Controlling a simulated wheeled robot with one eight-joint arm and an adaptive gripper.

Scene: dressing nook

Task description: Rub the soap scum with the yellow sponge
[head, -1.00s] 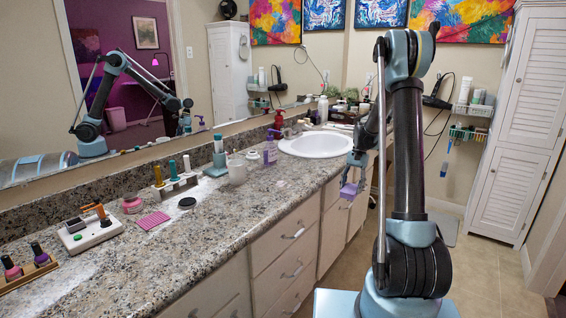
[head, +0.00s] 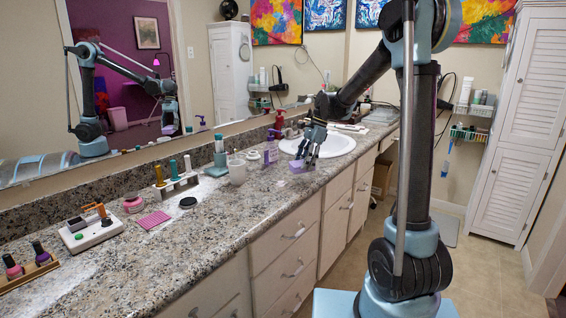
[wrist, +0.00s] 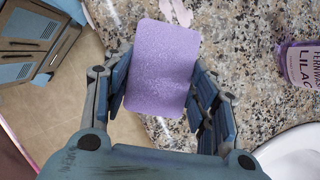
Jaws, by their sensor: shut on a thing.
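My gripper (head: 309,158) is shut on a purple sponge (head: 296,168) above the counter's front part, near the sink. In the wrist view the purple sponge (wrist: 163,68) sits between the two fingers (wrist: 160,95), its broad face toward the camera. I see no yellow sponge. A pale pinkish smear (wrist: 178,11), which looks like the soap scum, lies on the granite just past the sponge's far edge. I cannot tell whether the sponge touches the counter.
A purple lilac bottle (head: 270,152) stands left of the white sink (head: 341,147). The counter's front edge drops to drawers.

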